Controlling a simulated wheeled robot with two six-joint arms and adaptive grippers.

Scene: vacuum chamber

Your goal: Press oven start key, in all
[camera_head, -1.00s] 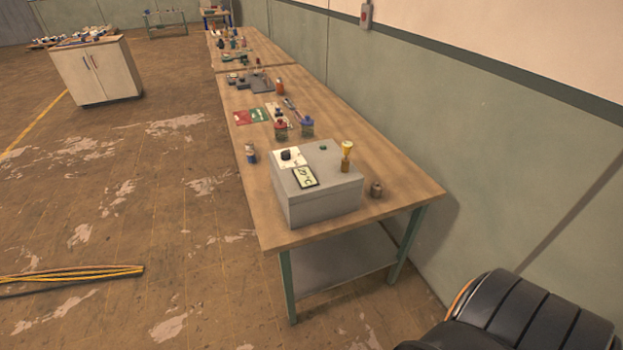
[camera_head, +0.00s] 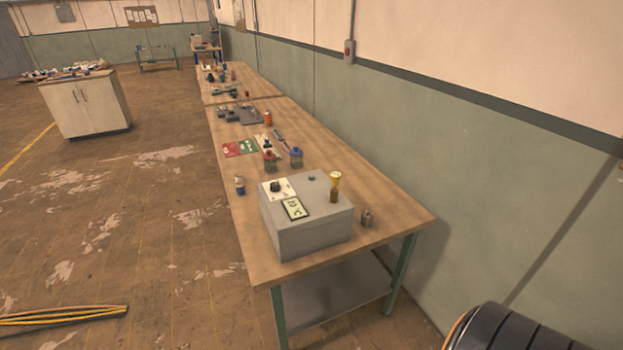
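A grey box-shaped unit (camera_head: 312,236), which looks like the oven, sits on the near end of a long wooden workbench (camera_head: 395,212). Its top carries a white plate with a black knob (camera_head: 275,186), a small display panel (camera_head: 294,208) and a small green button (camera_head: 311,178), which may be the start key. A yellow-topped brass-coloured piece (camera_head: 334,187) stands upright at its right side. Neither of my grippers is in view.
Jars with red (camera_head: 269,160) and blue (camera_head: 295,157) lids and other small items stand behind the box. A small metal part (camera_head: 367,218) lies to its right. The green wall (camera_head: 460,180) runs along the right. Yellow cables (camera_head: 65,315) lie on the floor at left; floor left of the bench is mostly open.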

